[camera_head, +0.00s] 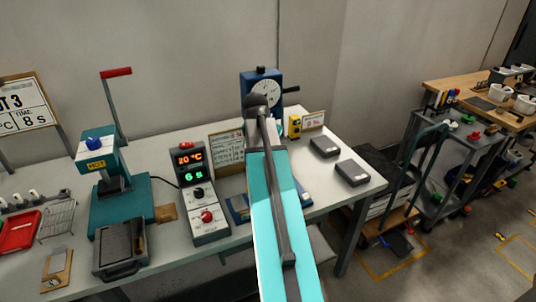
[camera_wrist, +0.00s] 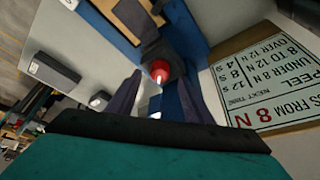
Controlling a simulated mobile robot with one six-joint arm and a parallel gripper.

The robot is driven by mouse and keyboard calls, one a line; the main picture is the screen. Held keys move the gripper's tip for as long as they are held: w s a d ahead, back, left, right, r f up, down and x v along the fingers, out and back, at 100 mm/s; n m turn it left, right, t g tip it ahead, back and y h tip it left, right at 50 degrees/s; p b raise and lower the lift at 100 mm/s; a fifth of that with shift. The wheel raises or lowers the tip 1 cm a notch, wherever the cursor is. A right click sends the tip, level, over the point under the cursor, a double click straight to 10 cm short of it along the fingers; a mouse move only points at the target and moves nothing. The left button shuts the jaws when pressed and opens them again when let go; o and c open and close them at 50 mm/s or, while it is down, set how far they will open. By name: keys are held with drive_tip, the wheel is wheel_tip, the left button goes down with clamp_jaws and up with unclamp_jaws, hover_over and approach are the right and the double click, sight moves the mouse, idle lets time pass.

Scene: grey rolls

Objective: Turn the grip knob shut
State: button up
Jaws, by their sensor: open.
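In the wrist view, a small red knob (camera_wrist: 160,71) sits on a dark block on a blue stand. My gripper (camera_wrist: 161,78) is open, with one dark finger on each side of the knob. I cannot tell whether either finger touches it. In the head view, the blue tester with a round dial (camera_head: 264,88) stands at the back of the bench. My own arm hides its lower part, the knob and the gripper there. The tester's blue base (camera_head: 238,209) shows beside my arm.
A control box (camera_head: 203,190) reading 20 °C and 6 s stands left of my arm. Left are a teal lever press (camera_head: 121,205) and a black tray (camera_head: 120,248). Two dark blocks lie right.

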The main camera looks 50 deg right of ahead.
drive_tip(key=b+v, duration=0.1)
drive_tip(key=v, duration=1)
drive_tip(key=shift+r, duration=0.25)
drive_tip(key=shift+f, duration=0.1)
idle(0.5)
